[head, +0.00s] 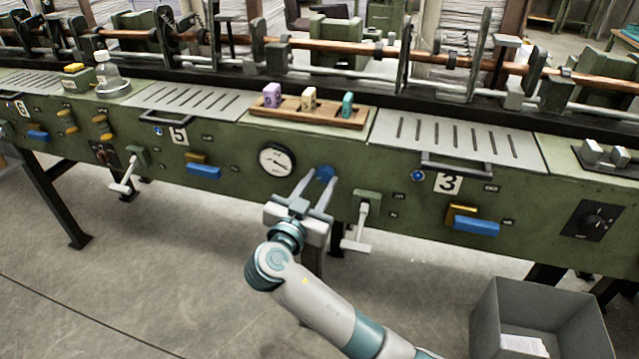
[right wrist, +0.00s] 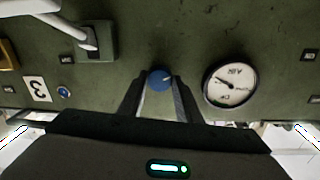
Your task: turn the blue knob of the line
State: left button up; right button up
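The blue knob (head: 325,173) sits on the green front panel of the line, just right of a round dial. It also shows in the right wrist view (right wrist: 159,79), with a small light mark on its face. My right gripper (head: 320,182) is at the knob, its two fingers apart and pointing at the panel. In the right wrist view the fingertips (right wrist: 160,84) stand one on each side of the knob, close to its edges. I cannot tell whether they touch it. My left gripper is not in view.
The dial (head: 277,160) is left of the knob and a white-handled lever (head: 358,232) is to its right. A wooden tray (head: 345,119) with small coloured blocks lies above. A grey bin (head: 487,320) stands on the floor at lower right.

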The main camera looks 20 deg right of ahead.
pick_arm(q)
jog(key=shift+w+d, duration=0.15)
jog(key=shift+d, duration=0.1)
pick_arm(e)
jog(key=shift+f+n, duration=0.1)
jog(key=shift+n, duration=1.1)
jog(key=shift+d+n, duration=0.1)
jog(key=shift+n, duration=0.6)
jog(key=shift+n+p, duration=0.4)
jog(key=shift+n, duration=0.6)
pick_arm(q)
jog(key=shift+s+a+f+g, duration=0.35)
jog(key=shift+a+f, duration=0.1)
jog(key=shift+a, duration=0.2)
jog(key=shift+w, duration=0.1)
